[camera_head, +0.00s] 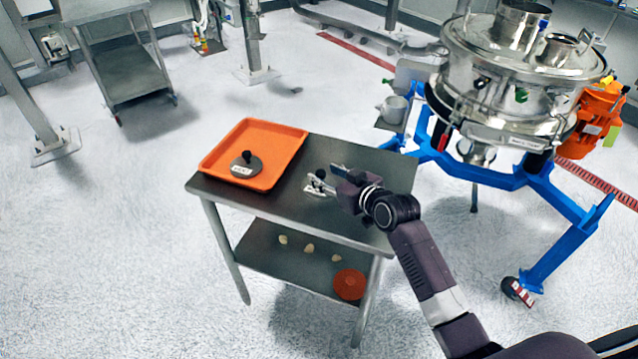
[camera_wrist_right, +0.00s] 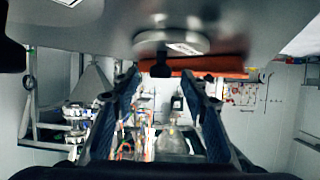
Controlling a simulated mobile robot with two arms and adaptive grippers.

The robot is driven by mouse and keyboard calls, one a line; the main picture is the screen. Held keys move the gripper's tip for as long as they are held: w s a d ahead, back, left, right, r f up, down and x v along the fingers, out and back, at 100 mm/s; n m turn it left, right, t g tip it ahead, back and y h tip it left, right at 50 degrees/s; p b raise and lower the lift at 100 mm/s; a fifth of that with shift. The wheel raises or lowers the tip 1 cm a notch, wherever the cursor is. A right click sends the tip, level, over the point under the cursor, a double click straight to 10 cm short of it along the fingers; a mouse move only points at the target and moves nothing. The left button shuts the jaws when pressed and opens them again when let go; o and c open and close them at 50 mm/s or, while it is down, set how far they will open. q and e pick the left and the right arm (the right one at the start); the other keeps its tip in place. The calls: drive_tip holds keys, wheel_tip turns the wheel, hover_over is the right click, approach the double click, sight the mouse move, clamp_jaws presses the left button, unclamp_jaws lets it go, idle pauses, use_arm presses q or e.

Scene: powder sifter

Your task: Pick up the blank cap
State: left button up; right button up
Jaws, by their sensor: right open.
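The blank cap (camera_head: 247,170) is a grey disc with a black knob and a white label. It lies in the orange tray (camera_head: 290,133) on the table, knob up. In the right wrist view the cap (camera_wrist_right: 192,42) shows upside down, ahead of the gap between the fingers, its knob pointing down the picture. My right gripper (camera_head: 325,174) is over the table, right of the tray and apart from the cap. Its fingers (camera_wrist_right: 160,98) are spread and empty. My left gripper is not in view.
A small silver item (camera_head: 316,191) sits by the right gripper, partly hidden. The dark table (camera_head: 370,165) has a lower shelf with several small pale pieces and a red disc (camera_head: 349,284). A steel sifter (camera_head: 510,70) on a blue frame stands right.

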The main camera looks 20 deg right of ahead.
drive_tip(key=shift+w+a+f, duration=0.15)
drive_tip(key=shift+w+f, duration=0.05)
drive_tip(key=shift+w, duration=0.25)
drive_tip(key=shift+c, duration=0.5)
clamp_jaws()
drive_tip(key=shift+r, duration=0.1)
